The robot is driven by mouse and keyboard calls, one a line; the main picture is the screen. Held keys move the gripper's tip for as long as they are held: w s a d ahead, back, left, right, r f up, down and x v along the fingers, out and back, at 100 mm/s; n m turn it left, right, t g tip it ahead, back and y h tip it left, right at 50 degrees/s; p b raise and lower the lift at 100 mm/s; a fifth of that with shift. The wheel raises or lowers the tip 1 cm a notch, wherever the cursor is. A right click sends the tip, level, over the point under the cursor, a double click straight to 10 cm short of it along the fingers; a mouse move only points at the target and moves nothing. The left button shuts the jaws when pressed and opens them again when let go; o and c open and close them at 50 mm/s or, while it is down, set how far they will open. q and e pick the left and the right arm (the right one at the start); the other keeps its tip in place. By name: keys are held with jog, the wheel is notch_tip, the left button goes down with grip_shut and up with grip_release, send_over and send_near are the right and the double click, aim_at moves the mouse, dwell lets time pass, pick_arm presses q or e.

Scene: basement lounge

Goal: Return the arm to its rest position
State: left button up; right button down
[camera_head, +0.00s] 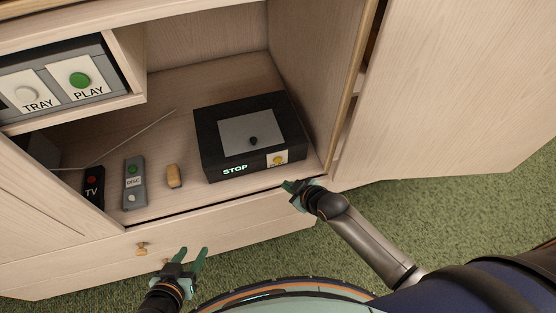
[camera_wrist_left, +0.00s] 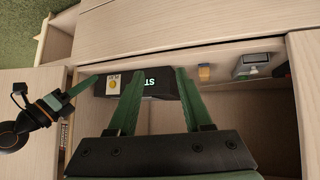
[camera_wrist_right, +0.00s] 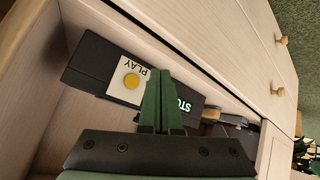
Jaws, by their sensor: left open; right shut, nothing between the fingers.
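My left gripper (camera_head: 187,257) is open and empty in front of the cabinet's drawer fronts, at the bottom of the head view. Its two green fingers (camera_wrist_left: 154,100) stand apart in the left wrist view. My right gripper (camera_head: 290,187) is at the front edge of the cabinet shelf, just in front of the black box. Its green fingers (camera_wrist_right: 160,100) are together with nothing between them in the right wrist view. The black box (camera_head: 204,128) has a STOP sign and a yellow-button panel marked PLAY (camera_wrist_right: 130,82). My right gripper also shows in the left wrist view (camera_wrist_left: 75,88).
A TV remote (camera_head: 93,188), a grey remote (camera_head: 134,184) and a small tan block (camera_head: 174,176) lie on the shelf (camera_head: 170,130). A panel with TRAY and PLAY buttons (camera_head: 82,78) sits upper left. An open door (camera_head: 440,90) stands right. Green carpet (camera_head: 450,210) is clear.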

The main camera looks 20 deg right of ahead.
dwell(0.4)
pick_arm(q)
jog(key=s+a+r+p, duration=0.1)
jog(key=a+r+p, duration=0.2)
jog(key=p, duration=0.6)
notch_tip(320, 180, up, 3)
jog(key=shift+s+f+n+y+p, duration=0.1)
jog(key=shift+s+n+y+p, duration=0.2)
jog(key=shift+n+y, duration=0.1)
pick_arm(e)
jog(key=s+d+r+m, duration=0.1)
jog(key=s+r+m, duration=0.2)
jog(key=s+r, duration=0.2)
jog(key=s+d+r+m, duration=0.2)
jog(key=s+r, duration=0.4)
jog(key=s, duration=0.4)
jog(key=shift+s+m+t+h, duration=0.3)
jog(key=shift+s+m+h, duration=0.05)
jog(key=shift+m+h, duration=0.05)
